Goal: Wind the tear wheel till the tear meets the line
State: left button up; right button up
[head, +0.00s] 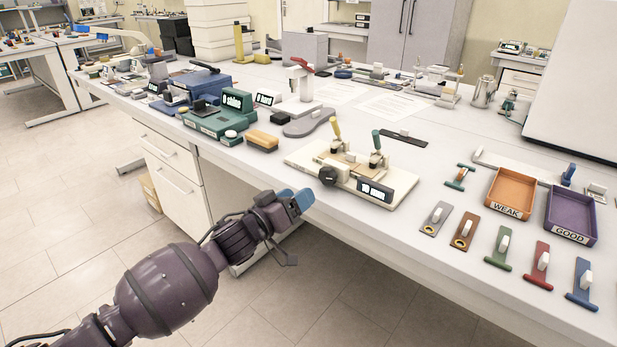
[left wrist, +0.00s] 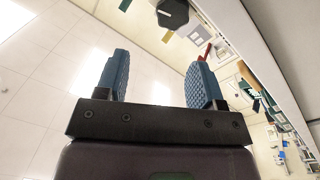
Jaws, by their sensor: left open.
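The tear tester (head: 352,170) is a cream base near the front edge of the white bench, with a yellow lever (head: 336,130) and a green lever (head: 377,141). A black wheel (head: 327,176) sits at its front left, and a dark display (head: 374,190) is at its front right. A tan piece (head: 352,158) lies between the clamps; its tear and the line are too small to make out. My left gripper (head: 297,200), with blue fingers, is open and empty before the bench edge, short of the wheel. In the left wrist view the dark wheel (left wrist: 173,13) shows beyond the fingers. My right gripper is out of view.
An orange tray (head: 509,188) labelled WEAK and a purple tray (head: 571,213) labelled GOOD stand to the right. Several coloured tabbed samples lie along the front edge. A green device (head: 217,120) and a wooden brush (head: 261,141) stand left of the tester.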

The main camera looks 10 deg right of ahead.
aim_at(325, 176)
pick_arm(q)
jog(key=shift+n+y, duration=0.4)
jog(key=shift+y, duration=0.1)
jog(key=b+x, duration=0.1)
jog(key=x, duration=0.5)
jog(key=f+b+x, duration=0.1)
jog(key=x, duration=0.2)
jog(key=shift+w+a+b, duration=0.25)
jog(key=shift+w+b, duration=0.1)
jog(key=shift+w+d+r, duration=0.2)
jog(key=shift+w+d, duration=0.35)
jog(key=shift+d, duration=0.2)
jog(key=c, duration=0.6)
jog(key=shift+c, duration=0.2)
jog(key=shift+r, duration=0.1)
